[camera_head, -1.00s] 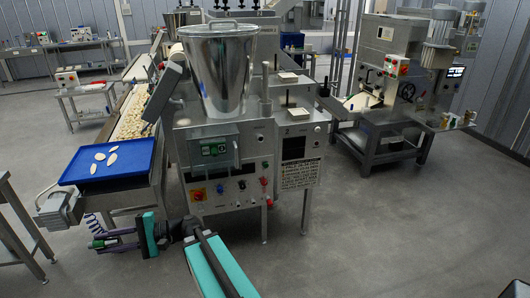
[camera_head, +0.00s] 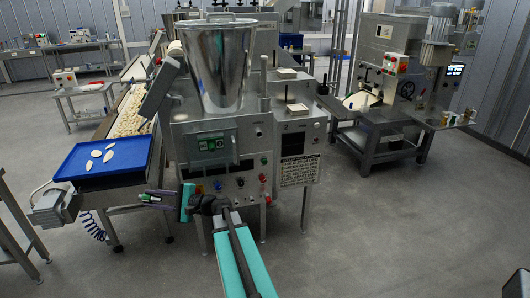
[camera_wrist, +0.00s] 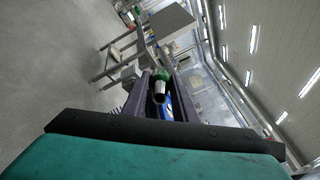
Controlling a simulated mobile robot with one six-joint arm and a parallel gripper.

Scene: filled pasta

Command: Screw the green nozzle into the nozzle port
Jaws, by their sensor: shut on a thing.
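My gripper (camera_head: 150,198) is in front of the machine's lower left side, pointing left below the blue tray. The nozzle is too small to make out clearly in the head view. I cannot pick out the nozzle port in either view. The steel filling machine (camera_head: 215,165) with its hopper (camera_head: 215,65) stands just behind my gripper.
A blue tray (camera_head: 75,168) with several pale pieces sits at the near end of the conveyor (camera_head: 128,118). Another machine (camera_head: 385,135) stands at the right. A grey table (camera_wrist: 120,45) shows in the wrist view.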

